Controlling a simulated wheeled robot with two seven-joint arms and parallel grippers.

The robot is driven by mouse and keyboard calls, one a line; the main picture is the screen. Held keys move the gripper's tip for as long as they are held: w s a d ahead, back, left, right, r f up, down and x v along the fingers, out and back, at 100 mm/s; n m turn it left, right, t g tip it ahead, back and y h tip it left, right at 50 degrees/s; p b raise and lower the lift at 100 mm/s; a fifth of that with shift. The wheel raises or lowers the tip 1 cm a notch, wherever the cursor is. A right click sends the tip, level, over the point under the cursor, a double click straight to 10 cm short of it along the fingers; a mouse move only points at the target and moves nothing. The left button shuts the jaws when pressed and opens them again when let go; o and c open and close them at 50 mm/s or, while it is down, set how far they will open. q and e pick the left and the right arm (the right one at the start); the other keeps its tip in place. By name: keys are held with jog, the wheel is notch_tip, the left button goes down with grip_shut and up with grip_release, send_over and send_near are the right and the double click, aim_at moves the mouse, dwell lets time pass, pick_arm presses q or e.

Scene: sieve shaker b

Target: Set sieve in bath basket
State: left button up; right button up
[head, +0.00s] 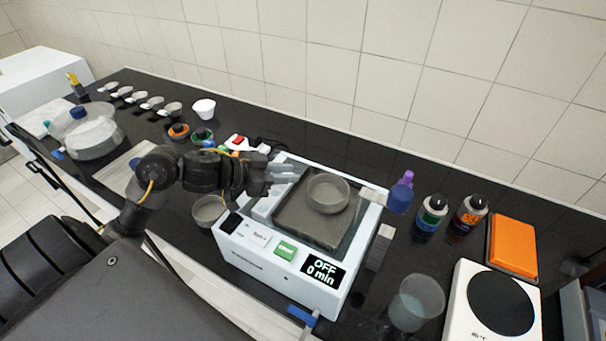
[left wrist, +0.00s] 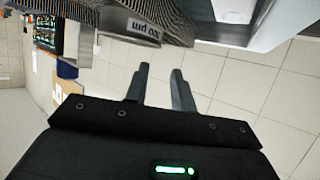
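The sieve (head: 328,194), a round grey ring with a mesh bottom, is in the bath basket (head: 290,225), towards its back right, and looks level. The basket is a grey mesh tray inside the white bath (head: 240,250), whose display reads OFF, 0 min. My left gripper (head: 284,174) is over the bath's back left part, left of the sieve and apart from it. In the left wrist view, its two fingers (left wrist: 160,74) are parted with nothing between them; the sieve's wall (left wrist: 148,27), with a µm label, is beyond the tips. My right gripper is not in view.
A grey bowl (head: 208,209) stands left of the bath. Two dark bottles (head: 432,217), an orange block (head: 513,247), a hotplate (head: 497,304) and a clear beaker (head: 416,304) stand to the right. A white cup (head: 204,108) is at the back left.

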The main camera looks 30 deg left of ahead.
pick_arm(q)
jog(key=shift+b+v, duration=0.3)
jog(key=shift+v, duration=2.1)
